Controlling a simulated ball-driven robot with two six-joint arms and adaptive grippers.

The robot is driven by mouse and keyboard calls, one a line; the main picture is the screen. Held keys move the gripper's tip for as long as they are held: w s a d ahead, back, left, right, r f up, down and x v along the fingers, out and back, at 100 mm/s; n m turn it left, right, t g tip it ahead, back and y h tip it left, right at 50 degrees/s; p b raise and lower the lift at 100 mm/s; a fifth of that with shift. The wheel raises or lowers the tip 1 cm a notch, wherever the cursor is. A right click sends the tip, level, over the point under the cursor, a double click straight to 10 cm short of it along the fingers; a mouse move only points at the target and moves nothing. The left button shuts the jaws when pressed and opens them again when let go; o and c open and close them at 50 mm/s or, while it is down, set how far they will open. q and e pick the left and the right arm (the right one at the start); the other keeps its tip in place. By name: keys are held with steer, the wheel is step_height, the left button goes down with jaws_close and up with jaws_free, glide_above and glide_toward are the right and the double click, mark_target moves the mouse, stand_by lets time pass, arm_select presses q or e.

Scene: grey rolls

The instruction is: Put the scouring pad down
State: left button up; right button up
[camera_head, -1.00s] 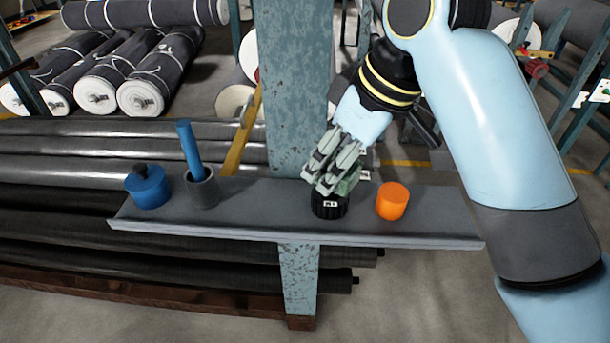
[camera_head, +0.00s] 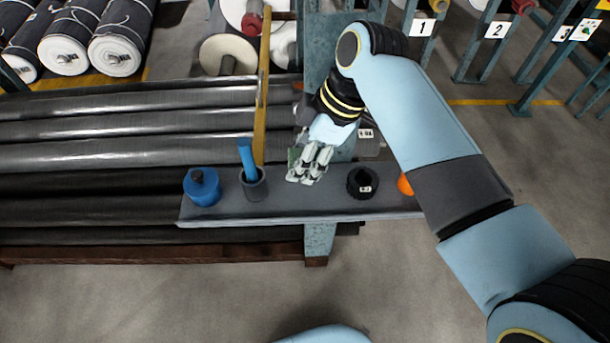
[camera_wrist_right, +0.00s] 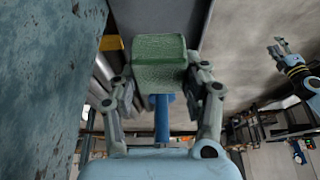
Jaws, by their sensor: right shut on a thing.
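The green scouring pad (camera_wrist_right: 158,62) is between the fingers of my right gripper (camera_wrist_right: 160,88) in the right wrist view. In the head view my right gripper (camera_head: 306,176) is over the grey shelf (camera_head: 285,210), between the dark cup and the black ring-shaped holder (camera_head: 362,183). Only a little of the pad (camera_head: 294,156) shows there, behind the fingers. I cannot tell whether the pad touches the shelf. My left gripper (camera_wrist_right: 278,48) shows small at the right of the wrist view, away from the shelf; its fingers are too small to judge.
A blue lidded pot (camera_head: 202,189) and a dark cup (camera_head: 253,187) with a blue stick (camera_head: 246,155) stand on the shelf's left. An orange cylinder (camera_head: 404,185) is at its right, partly behind my arm. A blue-grey post (camera_head: 319,240) supports the shelf; dark rolls (camera_head: 130,145) lie behind.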

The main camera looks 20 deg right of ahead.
mark_target(297, 190)
arm_select(q)
steer(key=shift+w+a+f, duration=0.25)
steer(key=shift+w, duration=0.15)
arm_select(e)
step_height(297, 190, down, 7)
steer(key=shift+f, duration=0.15)
steer(key=o, duration=1)
steer(key=shift+f+b, duration=0.15)
steer(key=shift+b, duration=0.15)
arm_select(q)
steer(key=shift+s, duration=0.1)
arm_select(e)
steer(key=shift+r, duration=0.25)
arm_select(q)
steer(key=shift+r+p, duration=0.45)
steer(key=shift+p, duration=0.05)
arm_select(e)
steer(key=v, duration=1.2)
steer(key=shift+d, duration=0.1)
steer(key=shift+f, duration=0.1)
